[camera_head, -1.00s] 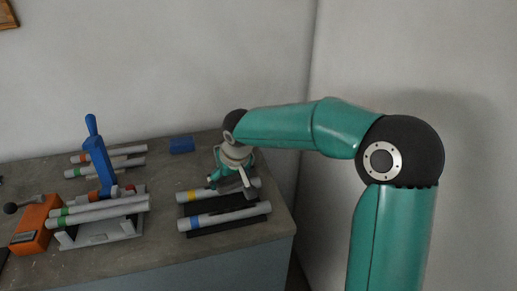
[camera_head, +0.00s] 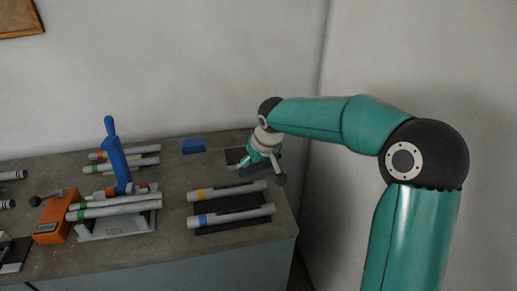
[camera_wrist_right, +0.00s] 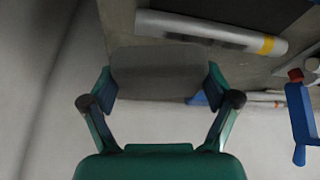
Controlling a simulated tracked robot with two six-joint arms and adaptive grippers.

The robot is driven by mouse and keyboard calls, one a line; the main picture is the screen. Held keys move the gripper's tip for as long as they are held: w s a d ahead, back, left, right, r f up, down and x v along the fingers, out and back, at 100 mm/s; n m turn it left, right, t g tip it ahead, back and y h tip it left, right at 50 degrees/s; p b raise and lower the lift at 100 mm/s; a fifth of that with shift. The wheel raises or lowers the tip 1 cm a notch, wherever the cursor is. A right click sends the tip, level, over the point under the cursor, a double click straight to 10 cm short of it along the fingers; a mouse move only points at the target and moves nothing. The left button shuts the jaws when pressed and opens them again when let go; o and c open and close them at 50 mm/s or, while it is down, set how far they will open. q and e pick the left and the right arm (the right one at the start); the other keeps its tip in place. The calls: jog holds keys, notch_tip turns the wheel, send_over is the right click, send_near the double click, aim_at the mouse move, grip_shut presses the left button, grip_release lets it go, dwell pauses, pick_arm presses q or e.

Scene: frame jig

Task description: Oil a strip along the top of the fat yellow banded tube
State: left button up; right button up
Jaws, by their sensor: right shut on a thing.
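The fat yellow banded tube (camera_head: 236,189) lies on a dark rack on the bench, its yellow band near its left end. It also shows in the right wrist view (camera_wrist_right: 195,30), with the band at right. My right gripper (camera_head: 264,167) is behind the tube's right end, apart from it. In the right wrist view my right gripper (camera_wrist_right: 160,88) is shut on a flat grey-brown block (camera_wrist_right: 160,70). I cannot tell whether oil is on the tube. My left gripper is not in view.
A blue-banded tube (camera_head: 235,215) lies in front on the same rack. A dark square pad (camera_head: 235,154) is beside my right gripper, and a blue block (camera_head: 193,146) is at the back. A jig with a blue lever (camera_head: 115,155) and an orange device (camera_head: 54,218) stand left.

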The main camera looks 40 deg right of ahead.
jog(key=shift+r+p, duration=1.2)
jog(key=shift+r, duration=0.8)
